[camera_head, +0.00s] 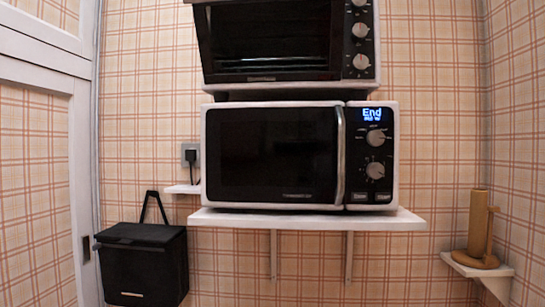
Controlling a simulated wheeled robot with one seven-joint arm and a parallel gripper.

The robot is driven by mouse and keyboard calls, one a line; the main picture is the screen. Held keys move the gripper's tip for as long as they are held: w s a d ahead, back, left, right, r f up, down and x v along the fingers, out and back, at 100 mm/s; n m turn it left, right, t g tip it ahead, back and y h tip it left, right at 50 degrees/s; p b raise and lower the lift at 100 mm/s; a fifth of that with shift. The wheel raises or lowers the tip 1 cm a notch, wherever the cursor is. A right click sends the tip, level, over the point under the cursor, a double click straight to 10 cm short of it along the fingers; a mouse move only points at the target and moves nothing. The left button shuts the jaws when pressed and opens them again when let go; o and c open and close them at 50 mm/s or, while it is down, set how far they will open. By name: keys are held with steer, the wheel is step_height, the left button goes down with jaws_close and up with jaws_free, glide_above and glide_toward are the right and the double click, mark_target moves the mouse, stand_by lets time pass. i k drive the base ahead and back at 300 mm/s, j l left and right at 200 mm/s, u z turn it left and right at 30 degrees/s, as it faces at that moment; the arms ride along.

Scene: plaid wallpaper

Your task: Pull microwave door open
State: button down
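The white microwave (300,103) stands on a white wall shelf in the middle of the head view. Its door (270,155) has a dark window and is closed. A silver upright handle (341,155) runs along the door's right edge. To its right, a black control panel (370,197) has two knobs and a lit blue display reading "End". My gripper is not in view.
A toaster oven (290,40) sits on top of the microwave. The shelf (300,219) has brackets below. A black bag (143,262) hangs at lower left near a white door (45,65). A brown holder (478,230) stands on a corner shelf at right. The space before the microwave looks clear.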

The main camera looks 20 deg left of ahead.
mark_target(284, 155)
steer(key=u, duration=1.25)
